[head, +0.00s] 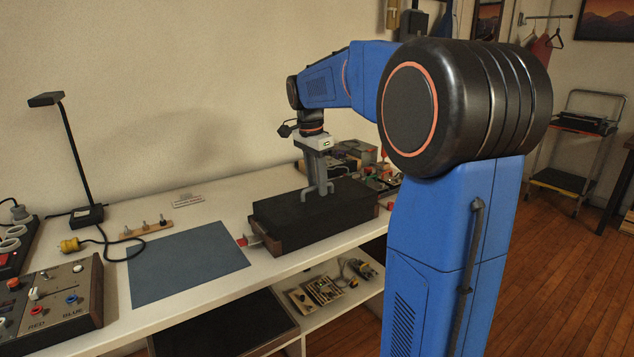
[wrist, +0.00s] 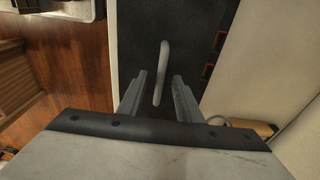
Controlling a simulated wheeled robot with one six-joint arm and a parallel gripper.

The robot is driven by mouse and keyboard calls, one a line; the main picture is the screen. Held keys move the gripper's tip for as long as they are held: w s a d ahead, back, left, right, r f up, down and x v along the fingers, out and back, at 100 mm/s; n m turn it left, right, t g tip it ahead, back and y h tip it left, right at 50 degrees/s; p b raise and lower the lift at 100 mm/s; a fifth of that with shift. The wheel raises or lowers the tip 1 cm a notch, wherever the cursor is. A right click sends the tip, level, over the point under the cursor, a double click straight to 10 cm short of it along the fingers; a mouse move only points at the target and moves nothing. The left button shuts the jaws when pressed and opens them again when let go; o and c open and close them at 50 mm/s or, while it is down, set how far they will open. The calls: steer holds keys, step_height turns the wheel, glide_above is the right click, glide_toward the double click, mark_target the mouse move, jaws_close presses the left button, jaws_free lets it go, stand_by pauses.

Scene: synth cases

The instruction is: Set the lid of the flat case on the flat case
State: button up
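A long black box-like body with brown corners (head: 276,241) stands on the white table; it appears to be the flat case. Its dark top (head: 352,190) looks like the lid, but I cannot make out a seam or tell whether the lid is seated. In the wrist view, a pale bar handle (wrist: 164,52) rises from the black surface (wrist: 137,30). My gripper (head: 318,193) is low over the middle of this top. In the wrist view, its two fingers (wrist: 159,82) are apart, on either side of the handle, with gaps visible.
A blue-grey mat (head: 188,262) lies left of the case, with bare table around it. A desk lamp (head: 87,214) and a control box (head: 60,305) stand farther left. Cluttered parts (head: 350,152) sit behind the case. A shelf below holds small items (head: 322,290).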

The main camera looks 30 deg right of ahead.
step_height(320, 180, up, 17)
steer(key=a, duration=0.2)
steer(key=shift+r, duration=0.15)
stand_by(0.4)
stand_by(0.4)
steer(key=s+a+f+n+t, duration=0.1)
steer(key=s+a+f+n, duration=0.3)
steer(key=s+f, duration=0.5)
steer(key=s+a+f+n+t+y, duration=0.1)
steer(key=s+a+f+n, duration=0.4)
steer(key=s+f, duration=0.5)
steer(key=s+a+f+n+t, duration=0.2)
steer(key=s+a+f+n, duration=0.2)
steer(key=s+f+n, duration=0.4)
steer(key=s+f, duration=0.2)
steer(key=s, duration=0.1)
steer(key=shift+a+f+n+t, duration=0.25)
steer(key=shift+n+t, duration=0.05)
steer(key=shift+t, duration=0.1)
